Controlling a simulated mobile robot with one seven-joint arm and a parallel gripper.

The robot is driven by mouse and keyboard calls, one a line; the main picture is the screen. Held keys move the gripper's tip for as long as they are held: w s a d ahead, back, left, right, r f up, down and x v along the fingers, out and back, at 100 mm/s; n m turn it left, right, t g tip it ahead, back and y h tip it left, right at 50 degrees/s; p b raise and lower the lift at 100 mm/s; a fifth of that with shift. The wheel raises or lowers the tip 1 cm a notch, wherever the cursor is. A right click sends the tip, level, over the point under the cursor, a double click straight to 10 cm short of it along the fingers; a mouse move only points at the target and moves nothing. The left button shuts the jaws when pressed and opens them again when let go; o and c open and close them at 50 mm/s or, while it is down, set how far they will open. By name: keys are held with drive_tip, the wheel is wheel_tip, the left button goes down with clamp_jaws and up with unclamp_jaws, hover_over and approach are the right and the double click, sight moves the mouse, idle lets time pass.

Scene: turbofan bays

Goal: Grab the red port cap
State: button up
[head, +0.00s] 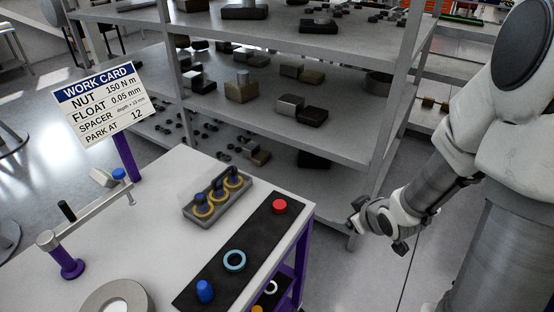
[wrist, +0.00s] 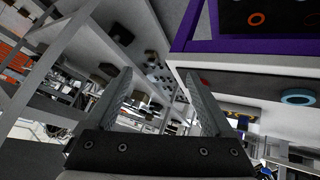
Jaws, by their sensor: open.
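The red port cap (head: 280,206) is a short red cylinder standing on the far right end of a black mat (head: 243,243) on the white work table. A small part of it seems to show in the wrist view (wrist: 205,82), near the right finger. My gripper (head: 374,230) is off the table's right side, to the right of the cap and apart from it. In the wrist view my gripper (wrist: 157,72) has its two grey fingers spread wide, with nothing between them.
A blue cap (head: 205,291) and a teal ring (head: 234,261) share the mat. A grey holder (head: 217,199) with yellow rings stands left of it. A work card (head: 101,104) and lever fixture (head: 90,225) are farther left. A loaded grey shelf rack (head: 300,68) stands behind.

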drive_tip(key=w+a+f+t+y+b, duration=0.1)
drive_tip(key=a+f+y+b, duration=0.4)
drive_tip(key=a, duration=0.5)
drive_tip(key=shift+f+t+y+b, duration=0.4)
drive_tip(key=shift+f+t+y, duration=0.25)
drive_tip(key=shift+t, duration=0.25)
drive_tip(key=shift+w+a+b, duration=0.1)
drive_tip(key=shift+w+b, duration=0.15)
drive_tip(key=shift+b, duration=0.7)
